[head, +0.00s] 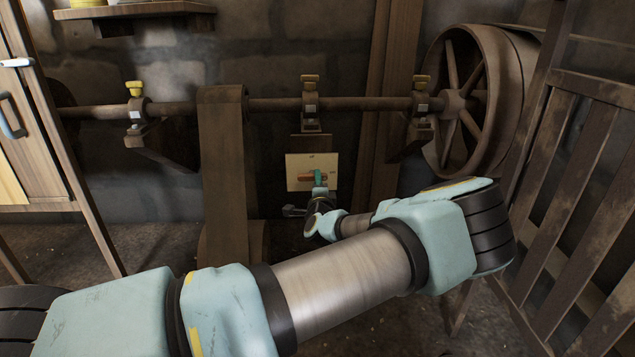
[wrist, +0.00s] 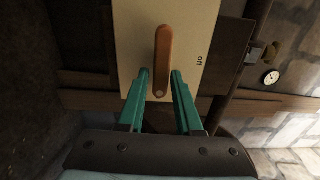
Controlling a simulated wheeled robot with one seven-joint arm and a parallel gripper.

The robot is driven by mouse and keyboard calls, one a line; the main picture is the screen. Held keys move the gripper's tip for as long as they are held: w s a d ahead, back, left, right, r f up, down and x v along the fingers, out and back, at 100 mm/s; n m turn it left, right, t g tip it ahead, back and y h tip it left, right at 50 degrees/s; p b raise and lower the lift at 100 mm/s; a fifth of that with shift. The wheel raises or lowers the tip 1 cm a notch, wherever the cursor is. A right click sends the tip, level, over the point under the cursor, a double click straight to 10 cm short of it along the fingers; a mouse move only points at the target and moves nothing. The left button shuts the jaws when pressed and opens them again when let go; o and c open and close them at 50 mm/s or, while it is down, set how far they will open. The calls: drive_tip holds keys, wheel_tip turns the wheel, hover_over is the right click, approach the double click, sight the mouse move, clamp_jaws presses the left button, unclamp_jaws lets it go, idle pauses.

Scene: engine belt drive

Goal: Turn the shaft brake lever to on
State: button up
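The shaft brake lever is an orange-brown bar (wrist: 164,45) on a cream panel (wrist: 128,22). In the wrist view it points up, with the word "off" printed to its right. In the head view the panel (head: 296,161) is on the wall below the shaft, and the lever (head: 304,178) lies roughly level across it. My gripper (wrist: 160,74) is open, with its teal fingertips apart on either side of the lever's lower part. Whether they touch it cannot be told. In the head view my gripper (head: 319,177) is at the panel's right half and covers part of it.
A long shaft (head: 275,104) runs above the panel to a large wheel (head: 465,100) at right. A slatted wooden frame (head: 575,180) stands at far right. A round gauge (wrist: 270,78) shows in the wrist view.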

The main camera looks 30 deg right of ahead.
drive_tip(key=shift+o, duration=1.4)
drive_tip(key=p+v, duration=0.2)
drive_tip(key=v, duration=0.9)
drive_tip(key=shift+w, duration=0.1)
